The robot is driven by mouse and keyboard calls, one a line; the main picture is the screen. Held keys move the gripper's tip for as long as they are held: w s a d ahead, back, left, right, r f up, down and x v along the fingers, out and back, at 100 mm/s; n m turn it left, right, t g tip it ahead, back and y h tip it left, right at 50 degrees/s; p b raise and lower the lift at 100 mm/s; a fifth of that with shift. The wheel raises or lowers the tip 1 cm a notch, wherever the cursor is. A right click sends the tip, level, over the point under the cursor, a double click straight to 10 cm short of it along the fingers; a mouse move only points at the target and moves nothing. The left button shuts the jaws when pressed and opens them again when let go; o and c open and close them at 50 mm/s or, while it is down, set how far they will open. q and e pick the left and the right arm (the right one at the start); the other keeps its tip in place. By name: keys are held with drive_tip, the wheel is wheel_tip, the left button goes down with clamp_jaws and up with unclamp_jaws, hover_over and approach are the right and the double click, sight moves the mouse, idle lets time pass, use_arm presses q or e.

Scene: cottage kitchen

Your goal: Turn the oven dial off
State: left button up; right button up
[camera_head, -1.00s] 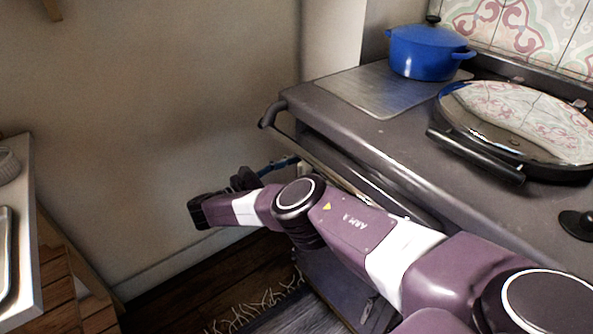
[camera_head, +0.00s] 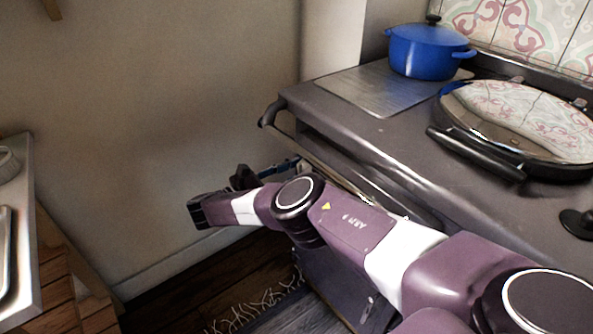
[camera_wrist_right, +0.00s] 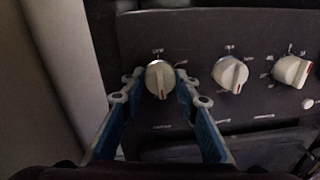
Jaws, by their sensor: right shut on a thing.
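In the right wrist view, three white dials sit in a row on the oven's dark front panel (camera_wrist_right: 200,112). My right gripper (camera_wrist_right: 158,82) is shut around the leftmost dial (camera_wrist_right: 159,80), one blue finger on each side. That dial has a red mark pointing down, away from the small label above it. The middle dial (camera_wrist_right: 230,74) and the right dial (camera_wrist_right: 291,71) are free of the gripper. In the head view, the right gripper (camera_head: 283,166) shows only partly at the oven's front, behind my arm, and the dials are hidden. My left gripper is not in view.
A blue pot (camera_head: 428,52) stands at the back of the stove top. A round shiny lid (camera_head: 520,120) with a black handle covers a hob. A rail (camera_head: 330,172) runs along the oven front. A counter (camera_head: 22,250) stands at the left, with floor between.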

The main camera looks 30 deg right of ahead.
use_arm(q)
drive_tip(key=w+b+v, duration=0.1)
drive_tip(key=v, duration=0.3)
use_arm(e)
drive_tip(key=n+t, duration=0.1)
drive_tip(key=n, duration=1.3)
drive_tip(key=n+p, duration=0.1)
drive_tip(key=n, duration=1.3)
drive_tip(key=shift+f+t, duration=0.2)
drive_tip(key=shift+t, duration=0.2)
drive_tip(key=n, duration=0.3)
drive_tip(key=shift+n, duration=0.4)
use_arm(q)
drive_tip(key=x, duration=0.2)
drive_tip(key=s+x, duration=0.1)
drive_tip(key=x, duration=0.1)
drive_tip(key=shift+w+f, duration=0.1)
use_arm(e)
drive_tip(key=n, duration=0.4)
drive_tip(key=shift+s, duration=0.15)
drive_tip(key=shift+f+n, duration=0.1)
drive_tip(key=shift+n, duration=0.3)
